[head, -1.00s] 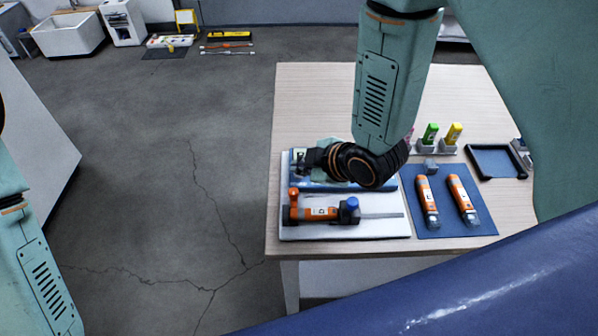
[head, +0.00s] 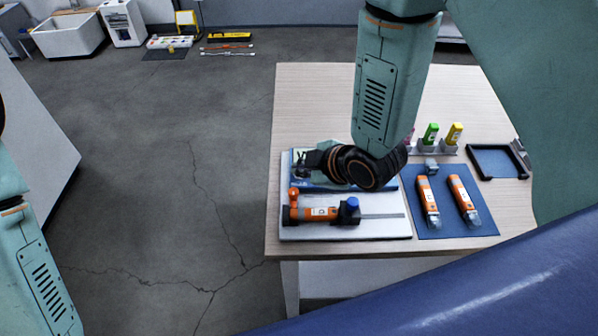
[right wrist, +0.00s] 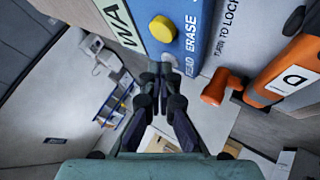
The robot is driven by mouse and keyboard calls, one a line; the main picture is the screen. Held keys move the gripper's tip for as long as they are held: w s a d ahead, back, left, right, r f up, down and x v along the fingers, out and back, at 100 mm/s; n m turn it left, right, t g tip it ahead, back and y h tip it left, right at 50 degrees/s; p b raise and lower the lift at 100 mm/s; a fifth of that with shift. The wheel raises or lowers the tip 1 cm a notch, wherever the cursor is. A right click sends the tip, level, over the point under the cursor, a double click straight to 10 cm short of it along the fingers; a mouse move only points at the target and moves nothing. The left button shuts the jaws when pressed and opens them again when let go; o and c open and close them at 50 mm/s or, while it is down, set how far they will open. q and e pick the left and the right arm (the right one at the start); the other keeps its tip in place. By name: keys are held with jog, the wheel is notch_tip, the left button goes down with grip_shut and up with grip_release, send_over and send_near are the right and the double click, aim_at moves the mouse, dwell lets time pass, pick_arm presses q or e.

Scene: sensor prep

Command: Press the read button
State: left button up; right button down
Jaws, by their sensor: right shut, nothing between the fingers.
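A blue panel (right wrist: 185,45) with READ and ERASE lettering fills the top of the right wrist view. In the head view the blue panel (head: 345,187) is mostly covered by my right arm. A yellow button (right wrist: 162,29) sits beside ERASE. A pale piece beside READ, likely the read button (right wrist: 167,57), is partly hidden by my fingertips. My right gripper (right wrist: 158,72) is shut and empty, its tips at the READ end of the panel. It also shows in the head view (head: 301,166). I cannot tell whether the tips touch the button. My left gripper is out of view.
An orange device (head: 320,214) lies on the white board (head: 375,230) close in front of the panel. Two orange-and-grey sensors (head: 428,198) lie on a blue mat (head: 447,229) to the right. Green (head: 431,132) and yellow (head: 454,132) items stand behind it, near a dark tray (head: 497,175).

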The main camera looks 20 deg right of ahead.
aim_at(302, 179)
jog(key=shift+r, duration=0.1)
jog(key=shift+r+p, duration=0.7)
jog(key=shift+p, duration=0.05)
notch_tip(302, 179, up, 5)
jog(key=p, duration=0.4)
jog(key=shift+p, duration=0.4)
jog(key=shift+s, duration=0.1)
dwell(0.3)
